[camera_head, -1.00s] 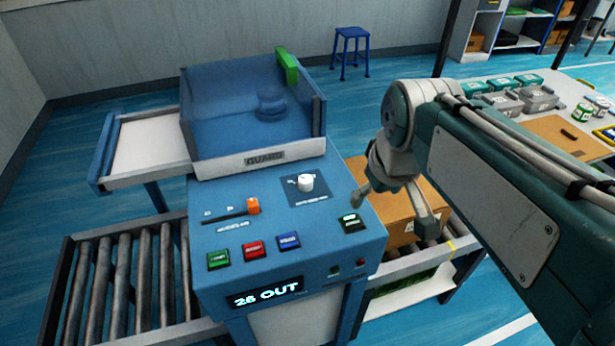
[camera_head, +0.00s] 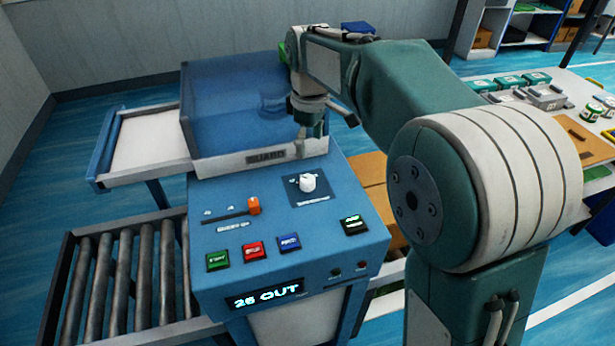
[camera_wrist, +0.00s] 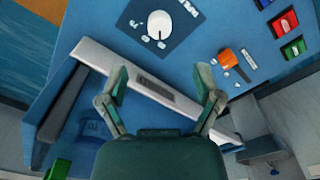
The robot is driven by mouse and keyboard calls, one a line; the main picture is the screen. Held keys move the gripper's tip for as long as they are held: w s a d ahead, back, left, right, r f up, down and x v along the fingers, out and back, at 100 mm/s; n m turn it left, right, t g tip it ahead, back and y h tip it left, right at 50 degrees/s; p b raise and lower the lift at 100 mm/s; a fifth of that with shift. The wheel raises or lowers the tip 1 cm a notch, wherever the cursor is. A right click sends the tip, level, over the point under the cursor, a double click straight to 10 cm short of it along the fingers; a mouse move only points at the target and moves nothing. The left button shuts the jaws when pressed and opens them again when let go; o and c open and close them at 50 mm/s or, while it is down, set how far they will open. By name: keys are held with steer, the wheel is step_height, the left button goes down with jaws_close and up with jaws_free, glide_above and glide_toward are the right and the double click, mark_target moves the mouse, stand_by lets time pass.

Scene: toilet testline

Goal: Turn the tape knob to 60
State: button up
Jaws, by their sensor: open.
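The white round tape knob (camera_head: 307,182) sits on a dark square plate (camera_head: 312,195) at the upper right of the blue control panel (camera_head: 225,238). In the wrist view the knob (camera_wrist: 160,25) shows at the top, with a scale around it too small to read. My gripper (camera_head: 312,130) is above the guard rim, just behind the knob and apart from it. In the wrist view its two fingers (camera_wrist: 162,82) are spread, with nothing between them but the guard's edge below. The display (camera_head: 265,294) reads "26 OUT".
An orange slider (camera_head: 253,205) and green, red, blue and dark buttons share the panel. The clear guard box (camera_head: 225,110) with a grey front rim stands behind it. A roller conveyor (camera_head: 120,275) is at left, a cardboard box (camera_head: 372,172) at right.

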mark_target(307, 178)
steer(key=f, duration=1.1)
steer(key=shift+w+a+f, duration=0.15)
steer(key=shift+w+a, duration=0.1)
steer(key=c, duration=1.1)
